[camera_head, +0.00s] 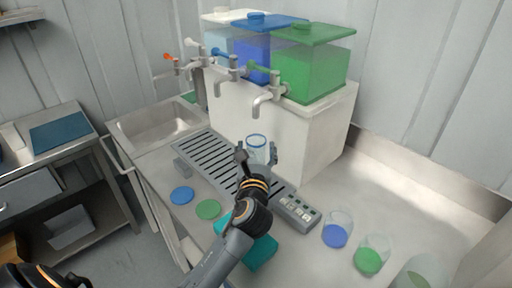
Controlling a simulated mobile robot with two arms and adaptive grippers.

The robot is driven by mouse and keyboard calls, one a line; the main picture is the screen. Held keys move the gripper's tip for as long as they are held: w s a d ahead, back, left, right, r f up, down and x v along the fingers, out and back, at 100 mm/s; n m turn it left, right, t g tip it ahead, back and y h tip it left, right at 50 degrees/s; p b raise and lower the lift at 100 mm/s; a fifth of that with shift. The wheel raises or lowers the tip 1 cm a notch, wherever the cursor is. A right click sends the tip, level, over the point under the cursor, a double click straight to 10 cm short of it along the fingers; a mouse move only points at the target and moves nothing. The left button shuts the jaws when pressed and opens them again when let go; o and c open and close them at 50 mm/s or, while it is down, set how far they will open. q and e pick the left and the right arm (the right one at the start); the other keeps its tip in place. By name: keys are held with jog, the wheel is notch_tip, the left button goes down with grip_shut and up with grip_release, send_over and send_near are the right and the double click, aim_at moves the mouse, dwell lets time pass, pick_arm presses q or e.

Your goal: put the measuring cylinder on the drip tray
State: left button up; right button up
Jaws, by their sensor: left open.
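The measuring cylinder (257,141) is clear with a blue rim. It stands upright between the fingers of my left gripper (258,162), over the back part of the drip tray (207,158). The drip tray is a grey slotted grille in front of the white tank stand. My left gripper is open around the cylinder. The gripper hides the cylinder's lower part, so I cannot tell whether its base touches the grille. My right gripper is not in view.
Taps (263,101) from blue and green tanks (312,68) overhang the tray's back. A button panel (297,210) joins its right end. Blue (181,196) and green discs (208,209) lie in front; cups with blue (336,235) and green liquid (369,260) stand right. A sink (155,120) is left.

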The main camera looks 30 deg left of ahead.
pick_arm(q)
jog(key=b+v, duration=0.1)
jog(key=v, duration=0.9)
jog(key=shift+s, duration=0.35)
